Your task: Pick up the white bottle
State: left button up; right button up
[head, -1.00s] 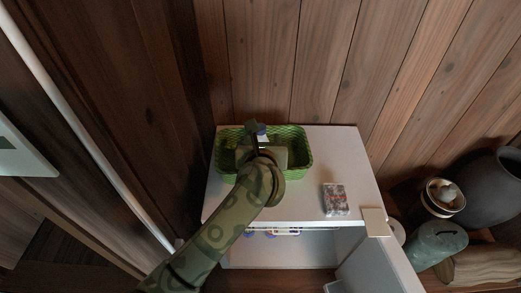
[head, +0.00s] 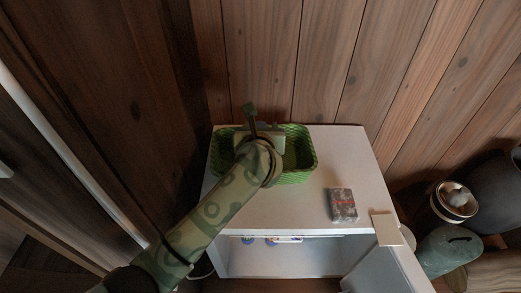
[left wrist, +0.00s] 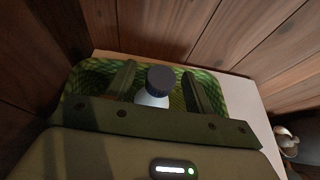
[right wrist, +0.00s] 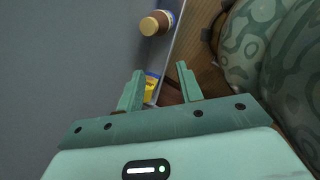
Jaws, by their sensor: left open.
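The white bottle (left wrist: 152,99) with a dark cap stands in the green basket (head: 306,166). In the left wrist view the basket (left wrist: 213,87) surrounds it. My left gripper (head: 254,121) is over the basket and hides most of its inside in the head view. In the left wrist view its fingers (left wrist: 158,84) are apart, one on each side of the bottle, with gaps visible. My right gripper (right wrist: 160,78) shows only in the right wrist view, with its fingers apart and nothing between them held.
The basket stands on a white cabinet (head: 289,208) against a wooden wall. A small patterned box (head: 342,204) lies at the right of its top. An open compartment is below. A brown-capped bottle (right wrist: 155,23) shows in the right wrist view. Vases stand at right.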

pick_arm(q)
jog(key=shift+w, duration=0.2)
grip_shut()
jog(key=shift+r, duration=0.15)
